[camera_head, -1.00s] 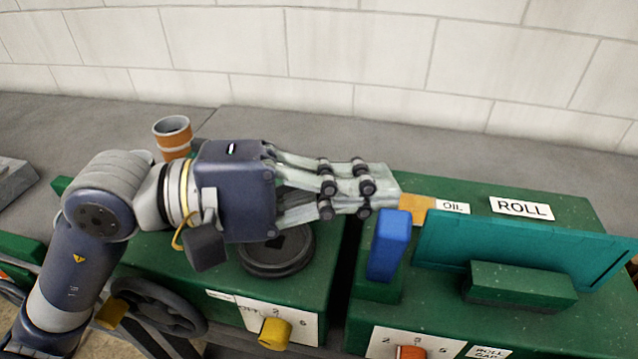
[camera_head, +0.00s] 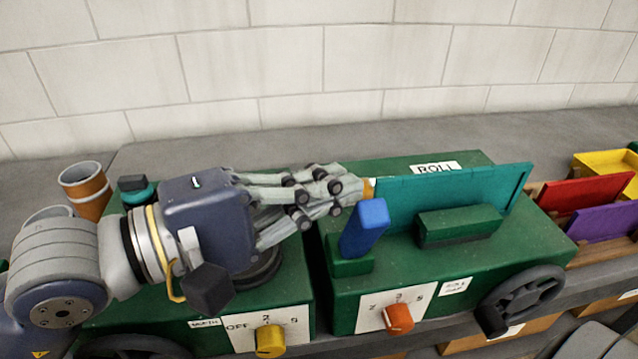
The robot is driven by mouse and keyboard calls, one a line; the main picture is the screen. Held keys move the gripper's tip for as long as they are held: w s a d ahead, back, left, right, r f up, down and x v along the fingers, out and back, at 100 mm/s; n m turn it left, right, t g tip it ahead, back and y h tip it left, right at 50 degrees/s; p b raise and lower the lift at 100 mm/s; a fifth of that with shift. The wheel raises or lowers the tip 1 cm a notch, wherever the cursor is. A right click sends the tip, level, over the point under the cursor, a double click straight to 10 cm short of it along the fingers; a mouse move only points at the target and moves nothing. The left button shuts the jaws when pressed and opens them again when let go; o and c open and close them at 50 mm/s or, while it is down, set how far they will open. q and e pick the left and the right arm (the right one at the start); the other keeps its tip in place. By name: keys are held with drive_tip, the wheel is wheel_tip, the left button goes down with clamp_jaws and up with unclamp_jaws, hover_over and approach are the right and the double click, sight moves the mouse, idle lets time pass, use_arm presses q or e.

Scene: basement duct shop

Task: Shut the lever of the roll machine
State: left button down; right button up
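The green roll machine (camera_head: 540,238) bears a ROLL label (camera_head: 436,168) on its top. Its blue lever (camera_head: 364,228) stands up at the machine's left end, leaning a little to the right. My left gripper (camera_head: 352,186) reaches in from the left, just above and behind the lever's top in the picture. Its fingers come together at the tips, with nothing seen held between them. I cannot tell whether the fingertips touch the lever. My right gripper is not in view.
A teal panel (camera_head: 460,187) stands along the roll machine's top behind a green block (camera_head: 458,226). An orange knob (camera_head: 398,318) and a black handwheel (camera_head: 522,300) are on its front. Another green machine (camera_head: 215,312) with a yellow knob (camera_head: 270,340) stands left. Coloured bins (camera_head: 590,192) are right.

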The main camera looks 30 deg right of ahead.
use_arm(q)
drive_tip(key=a, duration=1.2)
drive_tip(key=shift+s+r, duration=0.15)
drive_tip(key=shift+r, duration=0.1)
idle(0.4)
